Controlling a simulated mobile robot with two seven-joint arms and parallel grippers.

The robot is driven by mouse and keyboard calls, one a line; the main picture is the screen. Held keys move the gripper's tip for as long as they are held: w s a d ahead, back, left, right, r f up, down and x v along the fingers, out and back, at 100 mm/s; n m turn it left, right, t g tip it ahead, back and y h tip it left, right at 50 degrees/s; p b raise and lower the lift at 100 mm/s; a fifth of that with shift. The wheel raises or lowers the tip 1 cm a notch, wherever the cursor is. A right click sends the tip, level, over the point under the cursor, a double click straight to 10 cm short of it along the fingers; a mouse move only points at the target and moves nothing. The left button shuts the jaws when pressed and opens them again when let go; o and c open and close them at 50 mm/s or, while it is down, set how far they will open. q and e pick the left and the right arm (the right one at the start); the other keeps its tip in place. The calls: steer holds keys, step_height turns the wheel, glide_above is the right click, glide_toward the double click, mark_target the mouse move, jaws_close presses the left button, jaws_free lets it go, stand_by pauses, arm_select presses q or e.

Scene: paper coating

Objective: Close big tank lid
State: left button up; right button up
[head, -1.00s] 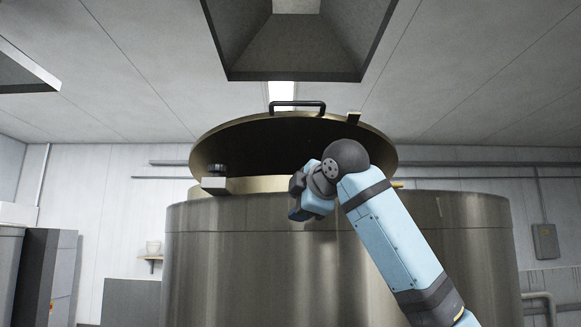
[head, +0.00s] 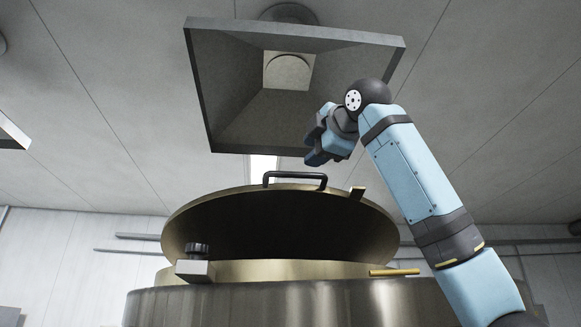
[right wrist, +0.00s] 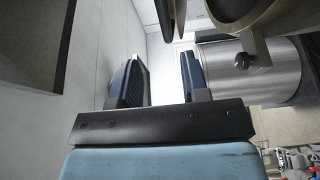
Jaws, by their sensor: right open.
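The big tank (head: 260,308) is a brushed metal cylinder at the bottom of the head view. Its round lid (head: 285,225) stands open, tilted up with the dark underside facing me. A black handle (head: 295,176) sits on the lid's top rim. My right gripper (head: 316,150) is just above and right of the handle, apart from it. In the right wrist view its two fingers (right wrist: 160,80) are open with nothing between them. The tank (right wrist: 270,75) shows there at the right, with the lid edge (right wrist: 235,12) above it. My left gripper is not in view.
A square grey hood (head: 230,90) hangs from the ceiling above the lid, close to my right gripper. A dark knob on a block (head: 195,262) sits at the tank's left rim. A short brass bar (head: 395,272) sticks out at the right rim.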

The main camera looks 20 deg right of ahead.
mark_target(291, 174)
steer(key=w, duration=0.3)
steer(key=w+p, duration=0.1)
steer(key=w, duration=0.2)
steer(key=w+a+p, duration=0.1)
steer(key=w, duration=0.2)
steer(key=shift+w+f, duration=0.35)
steer(key=shift+f, duration=0.05)
steer(key=shift+w+r+p, duration=0.1)
steer(key=shift+w+p, duration=0.05)
steer(key=shift+p, duration=0.15)
steer(key=shift+w+a, duration=0.1)
steer(key=shift+w, duration=0.7)
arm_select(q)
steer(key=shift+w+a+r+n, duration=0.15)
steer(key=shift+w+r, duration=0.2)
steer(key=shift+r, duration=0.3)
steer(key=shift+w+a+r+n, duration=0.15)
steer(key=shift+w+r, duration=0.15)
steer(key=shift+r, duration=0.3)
arm_select(e)
steer(key=shift+s, duration=0.2)
jaws_close()
